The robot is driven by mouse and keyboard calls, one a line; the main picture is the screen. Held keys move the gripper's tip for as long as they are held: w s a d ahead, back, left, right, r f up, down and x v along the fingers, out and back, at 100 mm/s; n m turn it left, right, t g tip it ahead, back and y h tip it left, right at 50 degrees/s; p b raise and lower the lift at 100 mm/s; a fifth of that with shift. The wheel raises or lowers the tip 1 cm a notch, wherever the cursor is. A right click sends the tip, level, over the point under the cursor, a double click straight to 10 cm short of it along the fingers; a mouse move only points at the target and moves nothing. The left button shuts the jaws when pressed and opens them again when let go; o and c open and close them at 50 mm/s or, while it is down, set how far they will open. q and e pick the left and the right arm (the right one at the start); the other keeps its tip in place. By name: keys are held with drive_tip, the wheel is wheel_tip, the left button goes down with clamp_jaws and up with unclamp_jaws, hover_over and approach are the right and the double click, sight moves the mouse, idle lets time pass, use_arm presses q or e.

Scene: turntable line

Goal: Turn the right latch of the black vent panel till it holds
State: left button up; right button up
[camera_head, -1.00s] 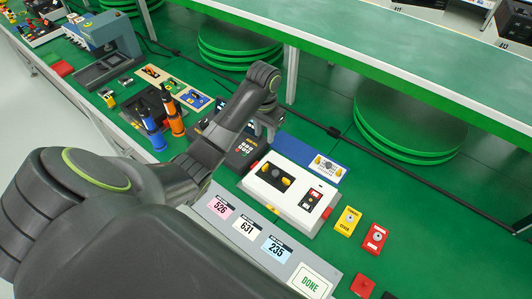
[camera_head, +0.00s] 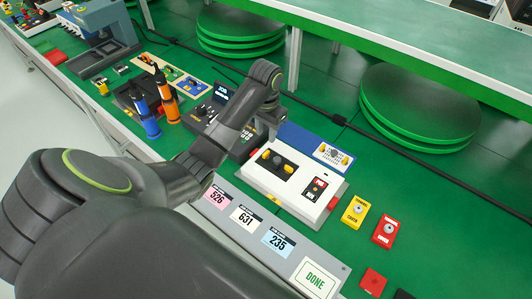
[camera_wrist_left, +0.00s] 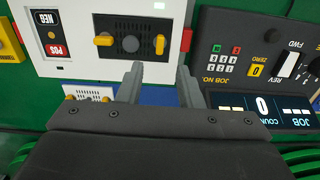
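The black vent panel (camera_head: 277,163) sits on a white box (camera_head: 262,186), with a yellow latch at each end. The right latch (camera_head: 289,169) and left latch (camera_head: 265,154) show in the head view. In the left wrist view, the panel (camera_wrist_left: 131,38) is seen turned round: the right latch (camera_wrist_left: 104,39) is at its left, lying crosswise over the panel's edge, and the left latch (camera_wrist_left: 158,43) stands along the opposite edge. My left gripper (camera_wrist_left: 160,80) is open and empty, its fingertips apart from the latches in the picture. My right gripper is out of view.
A dark control unit with keypad (camera_head: 205,112) stands beside the white box. Yellow (camera_head: 354,212) and red (camera_head: 384,230) blocks lie to the right. A blue sheet (camera_head: 298,140) lies behind the box.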

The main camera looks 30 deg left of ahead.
sight(266, 153)
use_arm(q)
wheel_tip(266, 153, down, 9)
drive_tip(key=shift+r+b, duration=0.1)
drive_tip(key=shift+b, duration=0.3)
clamp_jaws()
